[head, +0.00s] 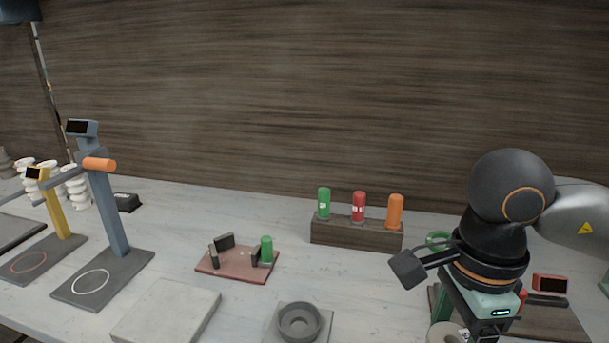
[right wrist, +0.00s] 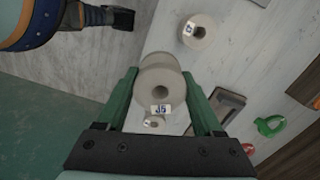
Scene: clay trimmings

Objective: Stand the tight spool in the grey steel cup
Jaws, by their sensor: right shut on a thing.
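My right gripper (right wrist: 160,85) has its green fingers shut on a beige-grey spool (right wrist: 162,72) with a white label in the right wrist view. The spool sits between the two fingers, with its round end and hole facing the camera. In the head view the right gripper is low at the right, its fingers mostly hidden by the wrist. A round grey cup (head: 283,322) with a raised rim stands on a square plate at the front middle of the table, to the left of my right arm. Its inside looks empty. My left gripper is not in view.
Another labelled spool (right wrist: 199,32) stands on the table in the right wrist view. A wooden block (head: 356,234) holds green, red and orange cylinders. A reddish board (head: 225,267) and a pale slab (head: 165,312) lie left of the cup. Tall gauge stands (head: 108,215) are at left.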

